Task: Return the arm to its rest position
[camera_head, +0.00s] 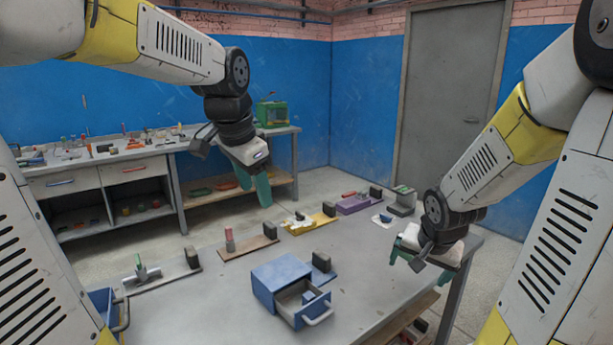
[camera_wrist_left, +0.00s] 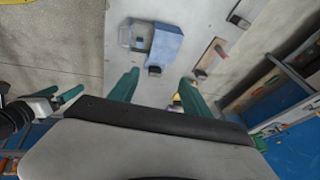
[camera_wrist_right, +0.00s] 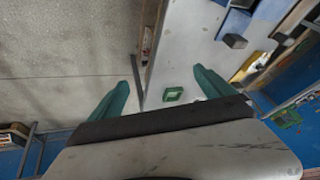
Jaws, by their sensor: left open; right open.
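My left gripper (camera_head: 258,182) hangs in the air above the far side of the grey table, its green fingers apart and empty; in the left wrist view the fingers (camera_wrist_left: 160,92) are spread with nothing between them. My right gripper (camera_head: 404,257) is over the right edge of the table, pointing down. In the right wrist view its green fingers (camera_wrist_right: 164,92) are wide apart, with the table edge and floor below. I cannot see anything held in either gripper.
The grey table (camera_head: 225,310) carries a blue box (camera_head: 280,280) with its drawer pulled out, plus several small boards with blocks, such as a yellow one (camera_head: 310,223). A cluttered workbench (camera_head: 100,165) stands along the back wall. A grey door (camera_head: 447,95) is at the back right.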

